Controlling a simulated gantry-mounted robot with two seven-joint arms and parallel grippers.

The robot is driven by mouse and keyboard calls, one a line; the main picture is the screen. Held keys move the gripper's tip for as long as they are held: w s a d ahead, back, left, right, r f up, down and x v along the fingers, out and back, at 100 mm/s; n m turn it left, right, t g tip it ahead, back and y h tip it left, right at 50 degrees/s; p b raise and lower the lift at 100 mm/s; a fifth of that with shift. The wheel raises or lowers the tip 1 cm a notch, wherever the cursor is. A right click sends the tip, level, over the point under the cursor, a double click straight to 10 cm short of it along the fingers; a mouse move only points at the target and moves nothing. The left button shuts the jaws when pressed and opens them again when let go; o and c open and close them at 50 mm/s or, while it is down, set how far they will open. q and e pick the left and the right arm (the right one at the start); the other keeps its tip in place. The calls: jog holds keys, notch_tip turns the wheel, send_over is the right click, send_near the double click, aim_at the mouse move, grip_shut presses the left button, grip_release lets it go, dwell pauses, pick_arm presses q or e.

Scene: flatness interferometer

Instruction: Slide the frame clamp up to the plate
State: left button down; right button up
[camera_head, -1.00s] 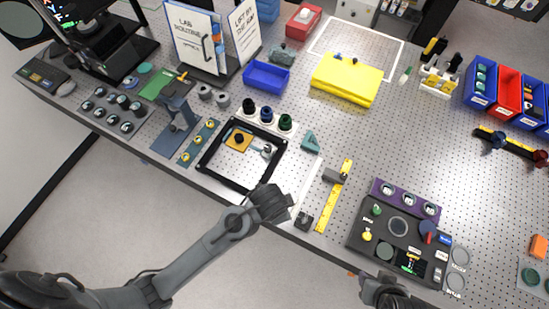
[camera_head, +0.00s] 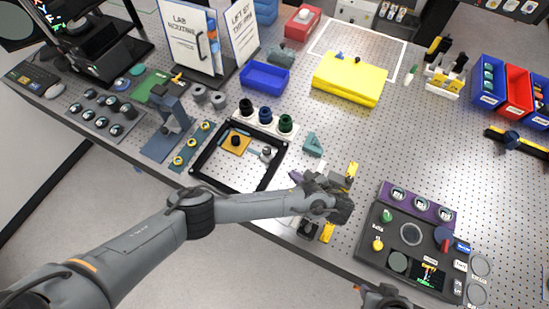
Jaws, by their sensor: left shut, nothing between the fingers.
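The black square frame (camera_head: 204,169) lies near the table's front edge. Inside it are an orange plate (camera_head: 236,141) with a black knob and a small silver part (camera_head: 266,154), perhaps the frame clamp, at the right. A visible gap separates them. My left gripper (camera_head: 338,207) is shut and empty, right of the frame and over the yellow strip (camera_head: 328,232), hiding its middle. A grey block (camera_head: 341,183) shows on the strip just behind the gripper. My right gripper (camera_head: 381,296) is at the bottom edge, partly cut off; its jaws cannot be made out.
Several dark knobs (camera_head: 265,117) stand behind the frame, beside a teal triangular piece (camera_head: 313,144). A dark control panel (camera_head: 411,236) is to the right of my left gripper. A blue tray (camera_head: 264,76) and yellow case (camera_head: 349,79) sit farther back. The perforated table between them is mostly clear.

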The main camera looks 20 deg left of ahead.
pick_arm(q)
send_near(270, 154)
jog(key=f, duration=0.1)
jog(key=a+f, duration=0.1)
jog(key=f, duration=0.1)
jog(key=shift+w+a+f, duration=0.15)
jog(key=shift+w+a, duration=0.1)
jog(key=shift+w, duration=0.1)
jog(key=shift+w+a+p, duration=0.3)
jog(key=shift+w+a, duration=0.1)
jog(key=shift+a, duration=0.2)
jog(key=shift+w+a+p, duration=0.25)
jog(key=shift+w+a, duration=0.15)
jog(key=shift+a, duration=0.25)
jog(key=shift+w+a, duration=0.2)
jog(key=shift+a, duration=0.15)
pick_arm(e)
jog(key=shift+a+r, duration=0.1)
jog(key=shift+r, duration=0.6)
pick_arm(q)
jog(key=shift+f, duration=0.1)
